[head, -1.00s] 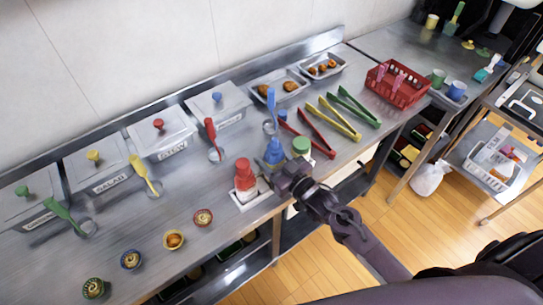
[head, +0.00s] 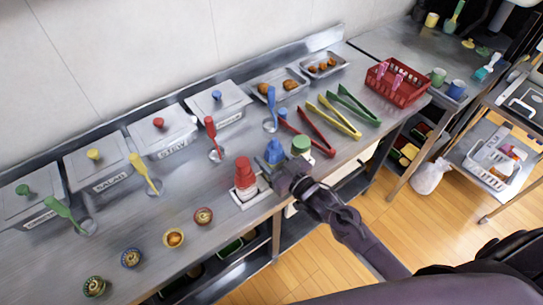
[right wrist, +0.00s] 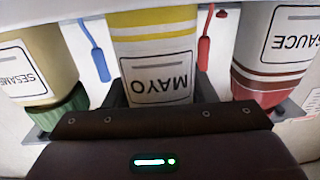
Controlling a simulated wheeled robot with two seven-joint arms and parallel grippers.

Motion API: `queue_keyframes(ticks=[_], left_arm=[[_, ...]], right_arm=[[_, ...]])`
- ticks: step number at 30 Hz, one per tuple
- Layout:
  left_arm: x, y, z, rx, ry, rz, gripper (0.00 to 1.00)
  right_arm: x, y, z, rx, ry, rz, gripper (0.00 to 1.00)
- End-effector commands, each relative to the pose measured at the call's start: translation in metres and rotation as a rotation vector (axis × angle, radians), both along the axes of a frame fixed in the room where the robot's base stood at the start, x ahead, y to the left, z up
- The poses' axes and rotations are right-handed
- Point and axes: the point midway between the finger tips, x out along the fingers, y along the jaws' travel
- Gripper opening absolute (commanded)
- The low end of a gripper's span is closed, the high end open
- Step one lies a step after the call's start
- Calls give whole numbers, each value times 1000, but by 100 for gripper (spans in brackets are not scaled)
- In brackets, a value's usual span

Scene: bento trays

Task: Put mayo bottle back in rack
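The mayo bottle, with a white label, a yellow band and a blue top (head: 274,152), is upright between two other bottles. In the right wrist view the mayo bottle (right wrist: 153,70) appears upside down, between the dark fingers of my right gripper (right wrist: 158,98). The fingers lie against both its sides. In the head view my right gripper (head: 286,178) is at the counter's front edge and hides the bottle's lower part. The white rack (head: 249,201) shows under the red-topped sauce bottle (head: 244,174). Whether the mayo bottle's base rests in the rack is hidden. My left gripper is out of view.
A green-capped sesame bottle (head: 300,146) and the sauce bottle (right wrist: 278,55) stand close on either side of the mayo bottle. Red tongs (head: 310,138) and yellow tongs (head: 335,118) lie behind and right. Small bowls (head: 173,238) stand along the front left.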

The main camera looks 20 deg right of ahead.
Motion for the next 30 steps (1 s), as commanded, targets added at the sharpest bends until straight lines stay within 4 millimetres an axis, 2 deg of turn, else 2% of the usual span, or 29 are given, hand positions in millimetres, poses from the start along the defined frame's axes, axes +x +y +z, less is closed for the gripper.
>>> queue_keyframes(ticks=[15, 25, 26, 30], left_arm=[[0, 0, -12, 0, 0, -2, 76], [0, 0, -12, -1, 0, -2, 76], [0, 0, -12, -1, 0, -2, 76], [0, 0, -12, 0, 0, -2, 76]], right_arm=[[1, 0, -15, 1, -2, 0, 46], [1, 0, -16, 1, -2, 0, 46], [1, 0, -16, 1, -2, 0, 55], [0, 0, -16, 1, -2, 0, 73]])
